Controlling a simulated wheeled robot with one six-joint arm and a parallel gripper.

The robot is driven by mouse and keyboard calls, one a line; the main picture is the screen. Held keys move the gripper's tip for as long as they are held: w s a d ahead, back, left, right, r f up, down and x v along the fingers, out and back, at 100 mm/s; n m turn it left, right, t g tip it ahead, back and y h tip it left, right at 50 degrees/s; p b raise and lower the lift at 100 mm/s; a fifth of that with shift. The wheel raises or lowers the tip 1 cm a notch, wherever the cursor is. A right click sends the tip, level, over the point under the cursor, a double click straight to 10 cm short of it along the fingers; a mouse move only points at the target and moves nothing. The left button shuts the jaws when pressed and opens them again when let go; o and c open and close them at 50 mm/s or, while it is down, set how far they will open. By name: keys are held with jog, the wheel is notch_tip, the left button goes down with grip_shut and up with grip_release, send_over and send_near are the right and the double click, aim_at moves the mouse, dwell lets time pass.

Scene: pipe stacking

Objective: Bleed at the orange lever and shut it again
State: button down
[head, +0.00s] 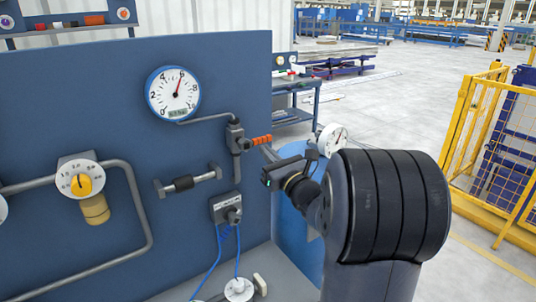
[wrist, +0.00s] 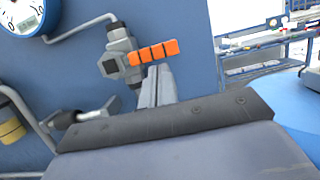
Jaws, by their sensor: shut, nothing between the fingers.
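The orange lever (head: 262,140) sticks out to the right from a small grey valve (head: 235,137) on the blue panel. In the wrist view the lever (wrist: 153,52) lies nearly level, tilted slightly up to the right. My gripper (head: 267,151) is shut and empty, with its fingertips just below the lever. In the wrist view the closed fingers (wrist: 157,72) end close under the orange grip; I cannot tell whether they touch. The round gauge (head: 173,93) has its needle pointing up and slightly right, near the 6.
A yellow-knobbed dial (head: 81,182) and a grey pipe loop are on the panel's left. A yellow fence (head: 490,150) is further right.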

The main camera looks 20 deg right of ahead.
aim_at(270, 138)
jog(key=shift+d+r+n+y+b, duration=0.2)
jog(key=shift+r+n+y+b, duration=0.1)
jog(key=shift+n+b, duration=0.8)
notch_tip(270, 138, up, 3)
jog(key=n+y+b, duration=0.1)
jog(key=n+b, duration=0.1)
jog(key=n, duration=0.1)
jog(key=n+g+b, duration=0.1)
jog(key=n+b, duration=0.2)
jog(key=n+y+b, duration=0.1)
jog(key=n+b, duration=0.1)
jog(key=shift+d+r+n+g+y, duration=0.1)
jog(key=shift+r+n+g+y, duration=0.1)
jog(key=shift+n+g+y, duration=0.15)
jog(key=shift+s+a+r+n+g+b, duration=0.1)
jog(key=shift+a+r+n+g+b, duration=0.5)
jog(key=shift+n, duration=1.1)
jog(key=shift+s+a+r+n+g+b, duration=0.15)
jog(key=shift+a+r+n+b, duration=0.3)
jog(key=shift+r+n+b, duration=0.9)
jog(key=shift+w+a+r+n+g+b, duration=0.1)
jog(key=shift+a+n+g+b, duration=0.4)
jog(key=shift+n, duration=1.6)
jog(key=shift+s, duration=0.1)
